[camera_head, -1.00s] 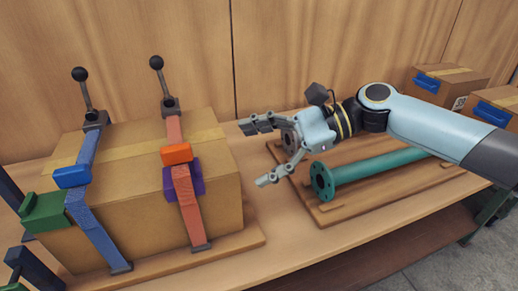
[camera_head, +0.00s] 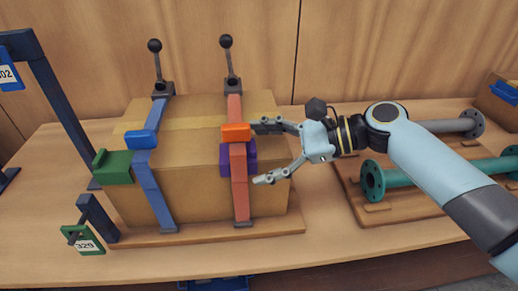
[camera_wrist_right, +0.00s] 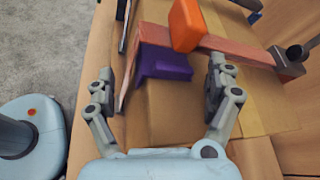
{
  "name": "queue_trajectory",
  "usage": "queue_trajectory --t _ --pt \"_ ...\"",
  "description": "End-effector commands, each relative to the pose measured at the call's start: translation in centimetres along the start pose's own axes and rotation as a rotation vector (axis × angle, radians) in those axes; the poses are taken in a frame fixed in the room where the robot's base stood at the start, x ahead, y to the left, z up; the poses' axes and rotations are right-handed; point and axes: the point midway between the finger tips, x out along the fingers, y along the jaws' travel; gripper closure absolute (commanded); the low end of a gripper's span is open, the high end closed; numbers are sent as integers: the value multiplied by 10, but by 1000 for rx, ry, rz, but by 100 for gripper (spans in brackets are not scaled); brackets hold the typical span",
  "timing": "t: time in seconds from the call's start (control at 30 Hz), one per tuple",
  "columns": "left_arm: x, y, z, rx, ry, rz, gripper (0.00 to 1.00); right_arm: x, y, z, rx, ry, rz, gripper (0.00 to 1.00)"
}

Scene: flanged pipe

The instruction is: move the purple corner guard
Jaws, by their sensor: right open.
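The purple corner guard (camera_head: 225,160) sits on the front top edge of the cardboard box (camera_head: 190,192), under the red strap (camera_head: 240,190). It also shows in the right wrist view (camera_wrist_right: 163,64), between and just beyond the fingertips. My right gripper (camera_head: 262,152) is open and empty at the box's right end, its fingers pointing left toward the guard; it shows in the right wrist view (camera_wrist_right: 163,80) with fingers spread wide. An orange buckle (camera_head: 236,132) sits on the red strap just above the guard. My left gripper is not in view.
A blue strap with a blue buckle (camera_head: 140,139) and a green corner guard (camera_head: 113,167) are at the box's left. Black-knobbed levers (camera_head: 226,42) rise behind the box. A green flanged pipe (camera_head: 400,176) lies on a wooden board at right. Bare table lies in front.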

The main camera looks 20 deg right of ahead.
Motion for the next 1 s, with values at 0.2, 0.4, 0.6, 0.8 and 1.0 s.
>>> queue_trajectory --t 0.2,0.4,0.6,0.8,1.0 --pt "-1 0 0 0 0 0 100 11 0 0 1 -1 1 13" --pt "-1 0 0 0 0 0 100 11 1 0 0 0 2 13" --pt "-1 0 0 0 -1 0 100 11 1 0 0 0 1 32" --pt "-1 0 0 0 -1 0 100 11 2 0 1 0 4 58" --pt "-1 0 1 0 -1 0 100 12 4 -2 5 2 9 71"
